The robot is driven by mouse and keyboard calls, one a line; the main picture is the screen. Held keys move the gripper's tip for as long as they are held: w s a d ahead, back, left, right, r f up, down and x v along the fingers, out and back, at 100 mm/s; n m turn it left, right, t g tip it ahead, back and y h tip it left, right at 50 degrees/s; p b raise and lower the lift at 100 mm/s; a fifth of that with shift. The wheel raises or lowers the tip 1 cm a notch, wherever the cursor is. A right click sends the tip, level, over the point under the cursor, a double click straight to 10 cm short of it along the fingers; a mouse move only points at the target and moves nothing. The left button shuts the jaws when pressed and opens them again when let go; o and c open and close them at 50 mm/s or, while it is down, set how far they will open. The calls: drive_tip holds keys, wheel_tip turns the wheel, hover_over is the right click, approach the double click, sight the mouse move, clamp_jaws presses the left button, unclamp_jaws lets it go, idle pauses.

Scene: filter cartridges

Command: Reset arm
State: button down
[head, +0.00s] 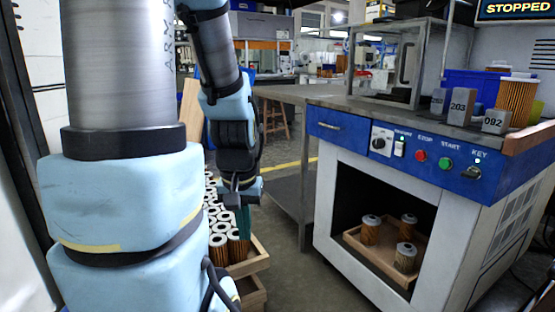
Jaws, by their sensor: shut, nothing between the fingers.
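My arm comes down through the left part of the head view. My gripper (243,222) points downward at its end, shut and empty, in front of a wooden crate (250,262) of filter cartridges (218,242). The cartridges have white tops and orange-brown pleated sides and stand packed together. My arm hides part of the crate and its cartridges. From this view I cannot tell how far the gripper is from the nearest cartridges.
A blue and white machine (330,235) stands at the right, with three cartridges on a wooden tray (383,262) in its open bay. Its top holds numbered blocks (461,103) and an orange cartridge (517,100). A screen (515,9) reads STOPPED. Floor shows between crate and machine.

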wheel_tip(320, 180, up, 30)
drive_tip(key=p, duration=2.9)
drive_tip(key=shift+w, duration=0.15)
drive_tip(key=shift+d, duration=0.15)
